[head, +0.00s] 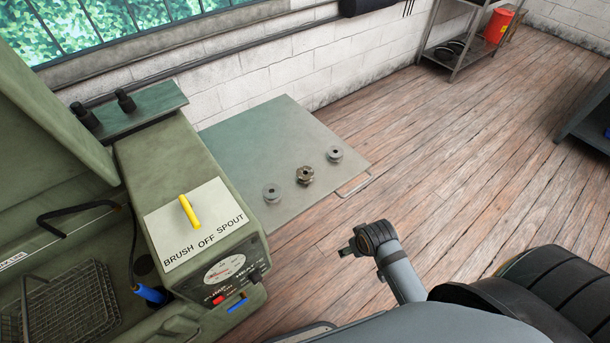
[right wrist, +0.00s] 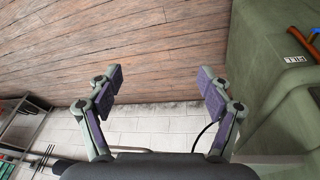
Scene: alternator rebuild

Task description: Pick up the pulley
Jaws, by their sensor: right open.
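Three small round parts with central holes sit apart in a row on a flat grey-green plate (head: 240,150) in the head view. The middle one (head: 305,175) is brownish and stepped. The near-left part (head: 272,192) and the far-right part (head: 335,154) are grey. I cannot tell for sure which is the pulley. My right gripper (head: 352,245) is beyond the plate's near right edge, apart from the parts. In the right wrist view my right gripper (right wrist: 160,90) has its fingers spread with nothing between them. My left gripper is not in view.
A green washer cabinet (head: 170,165) labelled BRUSH OFF SPOUT stands left of the plate, with a wire basket (head: 70,305) in its basin. A white block wall (head: 290,70) is behind the plate. A metal shelf (head: 455,45) stands far back. Wooden floor (head: 460,150) is clear on the right.

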